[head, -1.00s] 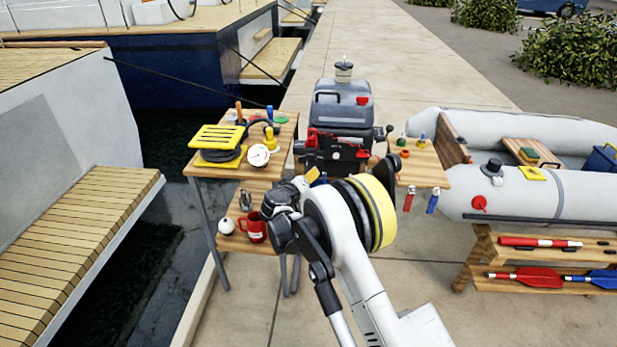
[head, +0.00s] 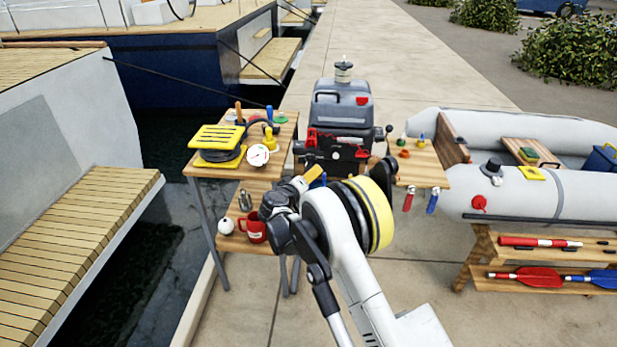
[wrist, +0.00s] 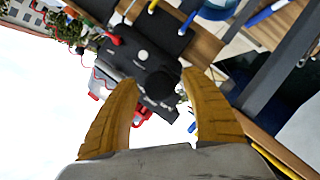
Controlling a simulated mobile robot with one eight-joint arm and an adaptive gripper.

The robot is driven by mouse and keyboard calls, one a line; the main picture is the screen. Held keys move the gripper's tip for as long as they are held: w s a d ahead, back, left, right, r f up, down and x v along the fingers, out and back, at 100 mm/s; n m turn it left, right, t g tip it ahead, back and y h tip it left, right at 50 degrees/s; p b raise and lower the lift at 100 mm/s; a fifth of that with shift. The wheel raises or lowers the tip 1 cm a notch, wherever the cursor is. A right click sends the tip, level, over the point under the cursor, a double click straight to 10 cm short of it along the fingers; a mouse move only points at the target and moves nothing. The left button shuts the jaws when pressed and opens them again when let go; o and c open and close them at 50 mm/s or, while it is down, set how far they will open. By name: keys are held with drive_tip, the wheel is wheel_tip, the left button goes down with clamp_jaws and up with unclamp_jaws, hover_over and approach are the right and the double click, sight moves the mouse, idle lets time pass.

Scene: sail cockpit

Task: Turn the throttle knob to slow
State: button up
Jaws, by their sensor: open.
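The dark control panel (head: 335,150) sits on the front of the grey outboard motor (head: 341,105). In the wrist view, the panel (wrist: 143,57) lies ahead of my fingers, with white marks and a red lever on it. A round black knob (wrist: 165,86), apparently the throttle knob, shows between my two yellow fingertips. The fingers are apart; I cannot tell how far the knob is beyond them. My gripper (head: 313,173) is open and empty, just below the panel in the head view. The knob's pointer and its setting cannot be read.
A wooden stand (head: 240,165) on the left holds a yellow rack, a white gauge and a red mug (head: 252,229). A small shelf (head: 420,165) with colored items is on the right. A grey inflatable boat (head: 545,190) lies farther right.

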drive_tip(key=v, duration=1.2)
drive_tip(key=s+d+r+m+g, duration=0.1)
drive_tip(key=s+d+r+g, duration=0.1)
drive_tip(key=s+d+r, duration=0.4)
drive_tip(key=s+d+r+m+g, duration=0.15)
drive_tip(key=d+r, duration=0.25)
drive_tip(key=d, duration=0.4)
drive_tip(key=s+d+r+g, duration=0.2)
drive_tip(key=s+d+r, duration=0.25)
drive_tip(key=d, duration=0.25)
drive_tip(key=s+d+m+y, duration=0.1)
drive_tip(key=s+d, duration=0.3)
drive_tip(key=s, duration=0.9)
drive_tip(key=s+d+m+g+y, duration=0.1)
drive_tip(key=s+d+m+y, duration=0.1)
drive_tip(key=s, duration=1.1)
drive_tip(key=shift+d+f+y, duration=0.3)
drive_tip(key=shift+d+y, duration=0.55)
drive_tip(key=shift+y, duration=0.05)
